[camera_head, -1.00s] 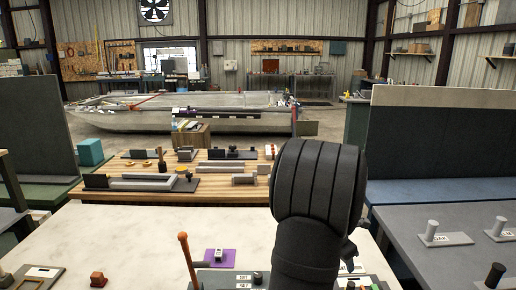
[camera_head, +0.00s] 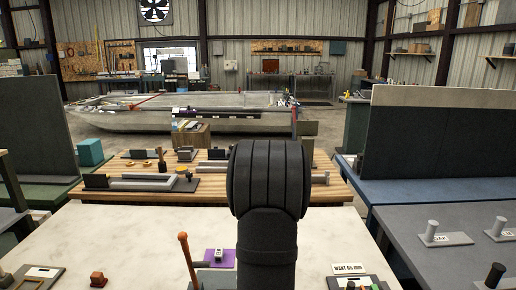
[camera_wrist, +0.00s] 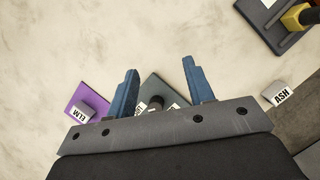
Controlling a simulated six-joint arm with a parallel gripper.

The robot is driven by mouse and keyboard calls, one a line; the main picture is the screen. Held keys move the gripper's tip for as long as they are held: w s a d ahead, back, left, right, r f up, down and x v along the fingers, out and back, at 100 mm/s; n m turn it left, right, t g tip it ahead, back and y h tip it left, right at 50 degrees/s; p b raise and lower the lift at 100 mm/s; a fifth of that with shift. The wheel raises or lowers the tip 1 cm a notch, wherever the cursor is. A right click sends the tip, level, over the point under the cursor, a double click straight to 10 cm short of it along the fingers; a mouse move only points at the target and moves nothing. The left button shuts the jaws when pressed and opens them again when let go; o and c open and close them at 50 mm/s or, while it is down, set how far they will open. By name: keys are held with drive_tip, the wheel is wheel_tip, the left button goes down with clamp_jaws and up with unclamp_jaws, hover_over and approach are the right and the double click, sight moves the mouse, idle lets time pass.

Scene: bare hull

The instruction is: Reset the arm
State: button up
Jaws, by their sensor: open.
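My gripper (camera_wrist: 158,82) shows in the wrist view, its two blue fingers apart with nothing between their tips. It hangs above the pale worktop (camera_wrist: 130,30). Behind and below the fingers is a grey plate (camera_wrist: 162,88) with a dark knob, partly hidden by the gripper body. In the head view my dark arm stands upright over the worktop (camera_head: 140,235), and the gripper itself is hidden there.
A purple pad (camera_wrist: 84,100) holds a small labelled block. A block marked ASH (camera_wrist: 277,93) lies at the right. An orange-handled lever (camera_head: 187,258) stands upright beside the arm. The left part of the worktop is mostly clear.

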drive_tip(key=w+a+n+y, duration=0.1)
drive_tip(key=a+n, duration=0.3)
drive_tip(key=a, duration=1.3)
drive_tip(key=shift+w+a+f+n+t+y, duration=0.2)
drive_tip(key=shift+w+a+n+t+y, duration=0.15)
drive_tip(key=shift+w, duration=0.45)
